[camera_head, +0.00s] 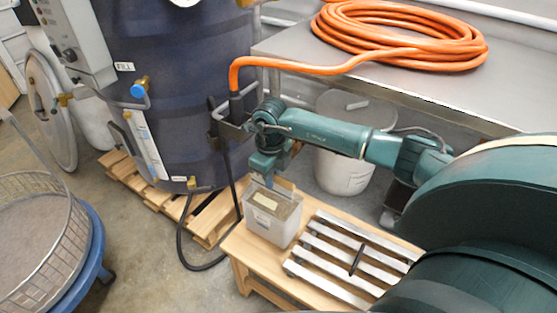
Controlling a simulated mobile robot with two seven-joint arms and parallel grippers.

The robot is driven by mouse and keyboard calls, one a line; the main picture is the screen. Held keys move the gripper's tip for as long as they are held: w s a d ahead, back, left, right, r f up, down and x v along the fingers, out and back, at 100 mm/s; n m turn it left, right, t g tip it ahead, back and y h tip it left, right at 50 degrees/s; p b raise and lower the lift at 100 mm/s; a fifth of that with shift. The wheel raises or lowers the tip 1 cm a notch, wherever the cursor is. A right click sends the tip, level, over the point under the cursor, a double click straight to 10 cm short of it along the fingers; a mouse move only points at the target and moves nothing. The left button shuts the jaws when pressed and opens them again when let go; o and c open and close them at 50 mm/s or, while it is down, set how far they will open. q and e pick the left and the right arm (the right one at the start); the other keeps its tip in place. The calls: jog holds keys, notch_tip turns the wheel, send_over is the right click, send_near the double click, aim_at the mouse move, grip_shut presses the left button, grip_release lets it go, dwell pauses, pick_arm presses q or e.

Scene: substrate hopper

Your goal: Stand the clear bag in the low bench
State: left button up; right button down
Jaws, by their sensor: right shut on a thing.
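The clear bag (264,230) is a translucent, box-shaped bag with brown substrate inside and a pale label. It is upright at the left end of the low wooden bench (237,246), and its base appears to be on or just above the bench top; I cannot tell if it touches. My right gripper (273,186) reaches down from above and is shut on the upper edge of the clear bag. The fingertips are partly hidden by the gripper body. My left gripper is out of view.
A slatted metal rack (345,262) with a dark stick lies on the bench right of the bag. A big dark blue tank (185,60) stands on a pallet behind left. An orange hose (400,35) coils on a steel table (450,85). A wire basket (40,240) is at left.

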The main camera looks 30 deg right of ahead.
aim_at(272, 204)
pick_arm(q)
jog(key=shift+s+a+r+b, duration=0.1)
jog(key=shift+b, duration=0.2)
pick_arm(e)
jog(key=shift+w+f, duration=0.1)
jog(key=shift+f, duration=2.1)
jog(key=c, duration=1.9)
grip_release()
jog(key=shift+f, duration=0.2)
jog(key=o, duration=0.4)
jog(key=shift+r, duration=0.15)
